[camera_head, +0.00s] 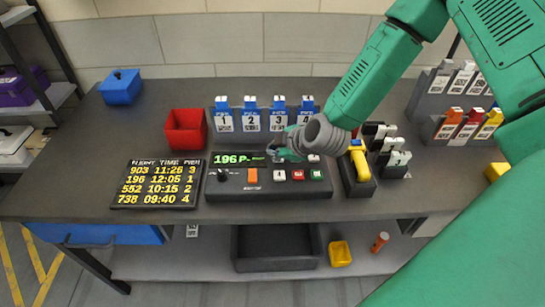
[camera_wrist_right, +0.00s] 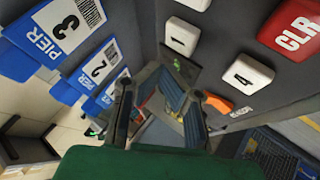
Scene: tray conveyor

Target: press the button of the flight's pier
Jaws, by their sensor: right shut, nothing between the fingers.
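The black control panel (camera_head: 238,187) stands mid-table with a green display (camera_head: 235,160) reading "196 P-". The flight board (camera_head: 157,184) lists flight 196, 12:05, pier 1. My right gripper (camera_head: 280,154) is shut and empty, over the panel's upper middle, hiding some keys; contact cannot be told. In the right wrist view, the white key 1 (camera_wrist_right: 180,37) shows beyond the fingers (camera_wrist_right: 165,105), with key 4 (camera_wrist_right: 247,74) and the red CLR key (camera_wrist_right: 297,25) to its right. Key 4 also shows in the head view (camera_head: 279,175). My left gripper is not in view.
Blue pier tags (camera_head: 250,117) numbered 1 to 4 stand behind the panel. A red bin (camera_head: 185,130) and blue bin (camera_head: 121,88) stand to the left. A yellow-handled scanner (camera_head: 359,165) stands close on the panel's right, beside a rack of tags (camera_head: 390,150).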

